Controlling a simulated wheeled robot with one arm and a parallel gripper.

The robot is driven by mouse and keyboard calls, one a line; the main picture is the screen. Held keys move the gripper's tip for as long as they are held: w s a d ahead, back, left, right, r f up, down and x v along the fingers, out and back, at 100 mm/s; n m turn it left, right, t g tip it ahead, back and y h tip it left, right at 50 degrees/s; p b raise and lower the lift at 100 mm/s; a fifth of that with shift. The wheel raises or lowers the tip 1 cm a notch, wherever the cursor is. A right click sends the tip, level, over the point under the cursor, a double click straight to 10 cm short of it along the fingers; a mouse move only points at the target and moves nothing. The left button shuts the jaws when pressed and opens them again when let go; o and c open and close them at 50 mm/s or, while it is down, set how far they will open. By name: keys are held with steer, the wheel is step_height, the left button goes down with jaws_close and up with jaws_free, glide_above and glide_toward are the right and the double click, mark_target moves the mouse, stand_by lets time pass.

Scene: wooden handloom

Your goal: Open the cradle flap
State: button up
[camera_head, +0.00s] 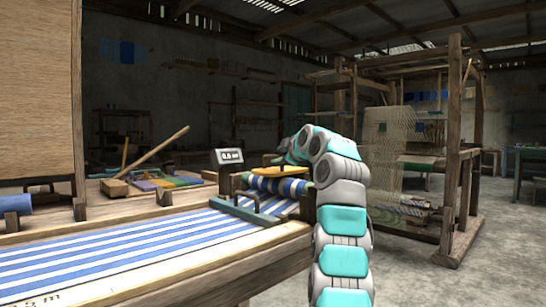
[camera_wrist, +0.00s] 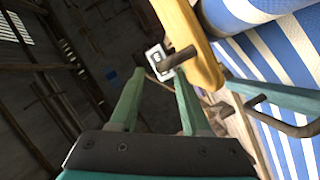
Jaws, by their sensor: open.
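The cloth roll in blue and white stripes (camera_head: 278,186) lies in its cradle at the end of the loom table, and it also fills the upper right of the wrist view (camera_wrist: 285,50). A yellow wooden piece (camera_head: 262,160), which looks like the cradle flap, sits along the roll's top; in the wrist view it is a yellow bar (camera_wrist: 205,62). In the head view my arm mostly hides the gripper.
Striped cloth (camera_head: 130,254) covers the table. A teal bar with dark handles (camera_head: 250,208) crosses it before the roll. A small display (camera_head: 230,156) stands beside the roll. A tray of coloured pieces (camera_head: 168,182) lies behind. A large loom frame (camera_head: 455,150) stands right; floor there is open.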

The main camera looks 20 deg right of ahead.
mark_target(276, 157)
steer(key=p+x, duration=0.2)
steer(key=x, duration=0.1)
steer(key=shift+w+r, duration=0.1)
steer(key=shift+w, duration=0.35)
steer(key=shift+w+f, duration=0.35)
steer(key=shift+w, duration=0.15)
jaws_close()
stand_by(0.8)
